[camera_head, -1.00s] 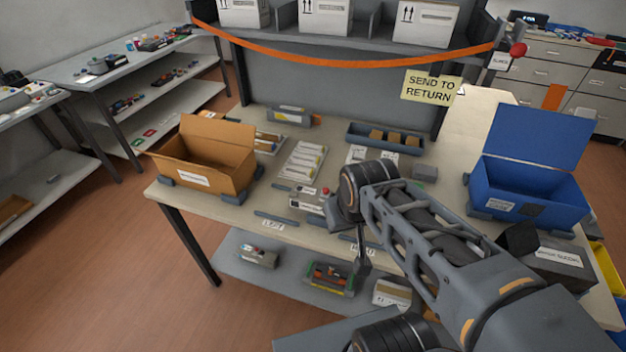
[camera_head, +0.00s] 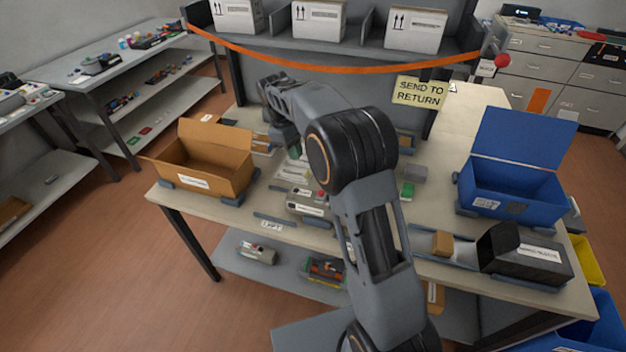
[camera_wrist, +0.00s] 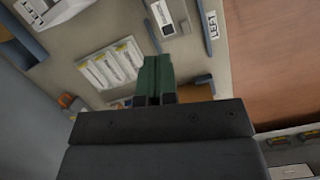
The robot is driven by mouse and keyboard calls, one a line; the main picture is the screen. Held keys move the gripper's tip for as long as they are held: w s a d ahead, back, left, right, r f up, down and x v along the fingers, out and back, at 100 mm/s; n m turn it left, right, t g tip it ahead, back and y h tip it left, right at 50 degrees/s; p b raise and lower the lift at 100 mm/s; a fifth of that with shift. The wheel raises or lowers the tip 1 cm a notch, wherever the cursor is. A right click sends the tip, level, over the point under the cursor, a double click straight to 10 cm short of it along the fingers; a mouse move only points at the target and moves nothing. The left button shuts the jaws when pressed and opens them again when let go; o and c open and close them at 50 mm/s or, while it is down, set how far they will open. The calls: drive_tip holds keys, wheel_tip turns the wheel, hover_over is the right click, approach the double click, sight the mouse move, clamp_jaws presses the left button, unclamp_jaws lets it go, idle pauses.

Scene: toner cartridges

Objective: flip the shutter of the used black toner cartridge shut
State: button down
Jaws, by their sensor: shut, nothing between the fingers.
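A grey cartridge-like unit with a white label and a red knob (camera_head: 305,207) lies near the middle of the table front. In the wrist view a dark-ended labelled piece (camera_wrist: 165,18) shows at the top edge, cut off by the frame. I cannot tell for sure which piece is the used black toner cartridge, and no shutter can be made out. My gripper (camera_wrist: 155,80) is shut and empty, its green fingers together above the table. In the head view its fingertips (camera_head: 294,153) are mostly hidden by my arm.
A white striped panel (camera_wrist: 112,63) lies left of my fingers in the wrist view. An open cardboard box (camera_head: 205,181) stands at table left, an open blue bin (camera_head: 520,187) at right. A black-ended unit (camera_head: 525,250) lies front right. An orange strap (camera_head: 330,67) hangs behind.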

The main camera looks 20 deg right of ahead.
sight(321, 194)
drive_tip(key=shift+w+a+f+n+g, duration=0.15)
drive_tip(key=shift+w+a+f+n, duration=0.05)
drive_tip(key=shift+w+f, duration=0.3)
drive_tip(key=shift+w+a+f+n+g, duration=0.2)
drive_tip(key=shift+w+f, duration=0.2)
drive_tip(key=shift+w, duration=0.15)
drive_tip(key=p+x, duration=0.2)
drive_tip(key=x, duration=0.8)
drive_tip(key=shift+d, duration=0.2)
drive_tip(key=shift+s+d+f+p, duration=0.1)
drive_tip(key=shift+s+d+p, duration=0.35)
drive_tip(key=shift+s+d, duration=0.35)
drive_tip(key=shift+s+d+f, duration=0.3)
drive_tip(key=shift+s+d, duration=0.15)
drive_tip(key=shift+d, duration=0.2)
